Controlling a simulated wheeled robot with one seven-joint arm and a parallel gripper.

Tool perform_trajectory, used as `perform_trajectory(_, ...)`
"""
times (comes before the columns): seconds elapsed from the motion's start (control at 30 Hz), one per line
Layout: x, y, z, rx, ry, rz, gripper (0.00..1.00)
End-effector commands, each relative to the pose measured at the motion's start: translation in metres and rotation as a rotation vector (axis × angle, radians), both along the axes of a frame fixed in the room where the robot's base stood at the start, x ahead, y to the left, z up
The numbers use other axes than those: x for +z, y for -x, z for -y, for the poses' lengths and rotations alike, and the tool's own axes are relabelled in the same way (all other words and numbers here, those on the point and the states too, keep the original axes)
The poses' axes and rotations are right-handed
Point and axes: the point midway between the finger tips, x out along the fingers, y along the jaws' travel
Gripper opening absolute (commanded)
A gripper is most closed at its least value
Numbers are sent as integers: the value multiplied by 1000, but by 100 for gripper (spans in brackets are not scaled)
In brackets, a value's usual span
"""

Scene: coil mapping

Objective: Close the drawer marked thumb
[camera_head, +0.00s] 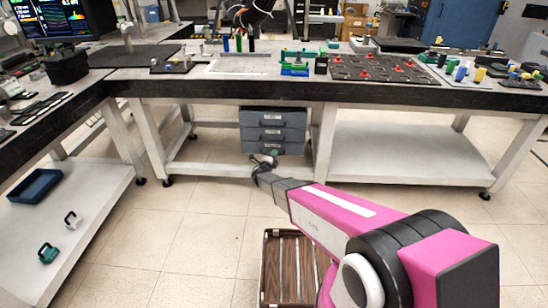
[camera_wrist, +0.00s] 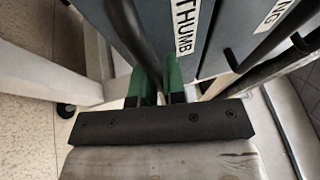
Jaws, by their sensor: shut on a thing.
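My gripper (camera_wrist: 159,84) has green fingers shut on this handle. In the head view my gripper (camera_head: 266,160) is at the lower front of the unit. I cannot tell how far the THUMB drawer stands out.
Another drawer label ending in NG (camera_wrist: 278,14) is beside it in the wrist view. White bench legs (camera_head: 328,133) flank the unit. A brown slatted box (camera_head: 290,270) is on the floor below my arm. The bench top (camera_head: 210,88) overhangs the unit.

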Motion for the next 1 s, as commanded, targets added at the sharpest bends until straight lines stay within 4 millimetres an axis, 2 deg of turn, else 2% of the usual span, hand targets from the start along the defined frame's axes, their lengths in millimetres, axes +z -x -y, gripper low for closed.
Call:
perform_trajectory(0.03,0,-5,-1,3,1,0,0)
perform_trajectory(0.07,0,-5,-1,4,1,0,15)
perform_trajectory(0.1,0,-5,-1,3,1,0,21)
perform_trajectory(0.33,-1,-4,-1,3,1,0,21)
perform_trajectory(0.47,-2,6,-6,5,1,-1,21)
perform_trajectory(0.8,-11,63,-30,5,1,0,21)
perform_trajectory(1.0,-16,87,-41,3,1,0,21)
